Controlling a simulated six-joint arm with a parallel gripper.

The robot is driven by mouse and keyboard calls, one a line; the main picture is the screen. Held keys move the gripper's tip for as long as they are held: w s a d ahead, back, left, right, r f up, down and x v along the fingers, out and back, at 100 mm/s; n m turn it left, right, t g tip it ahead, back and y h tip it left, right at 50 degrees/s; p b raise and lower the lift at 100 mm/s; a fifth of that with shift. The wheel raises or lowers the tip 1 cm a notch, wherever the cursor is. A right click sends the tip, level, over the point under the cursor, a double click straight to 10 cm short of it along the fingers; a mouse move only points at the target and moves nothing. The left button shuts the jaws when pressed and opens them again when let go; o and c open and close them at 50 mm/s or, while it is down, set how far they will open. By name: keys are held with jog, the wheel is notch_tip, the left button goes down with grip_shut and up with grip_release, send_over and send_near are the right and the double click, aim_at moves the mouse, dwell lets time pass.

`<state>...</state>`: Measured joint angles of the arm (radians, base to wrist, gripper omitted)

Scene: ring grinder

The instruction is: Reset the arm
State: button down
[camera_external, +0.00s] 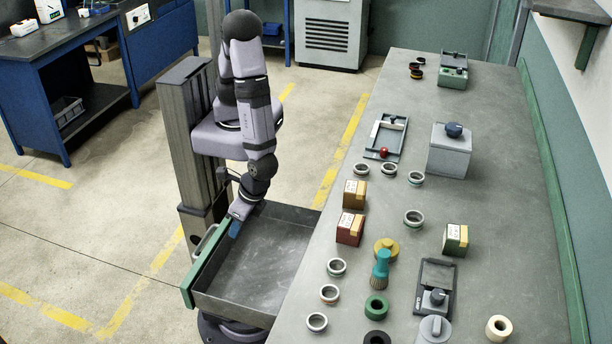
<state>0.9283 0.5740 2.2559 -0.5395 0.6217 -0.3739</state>
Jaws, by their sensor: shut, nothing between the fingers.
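My grey-purple arm hangs down from its column to the left of the workbench. My gripper (237,224) is at the lower end of the arm, over the left side of an open grey drawer (262,268) with a green front. The gripper is small in this view and looks shut and empty. It is close to the drawer's front and handle (207,240); I cannot tell whether it touches them. The visible floor of the drawer looks empty.
The workbench (480,230) holds several metal rings, a red box (350,228), a brown box (354,194), a green box (455,239), a teal brush (380,270) and a grey machine (449,152). The open drawer sticks out from the bench's left edge. Floor left of it is clear.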

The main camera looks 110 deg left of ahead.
jog(key=a+r+m+y, duration=0.2)
jog(key=a+m+y, duration=0.1)
jog(key=a+m, duration=0.5)
jog(key=w+a+r+n+t+h, duration=0.1)
jog(key=w+a+r+n, duration=0.3)
jog(key=a, duration=0.4)
jog(key=w+a+r+n+t+h, duration=0.2)
jog(key=w+a+r+n+t, duration=0.1)
jog(key=w+a+r, duration=0.3)
jog(key=w+a+n, duration=0.1)
jog(key=w+a, duration=0.1)
jog(key=a, duration=0.1)
jog(key=shift+w+a+r+n, duration=0.15)
jog(key=shift+w+n, duration=0.05)
jog(key=shift+n, duration=0.2)
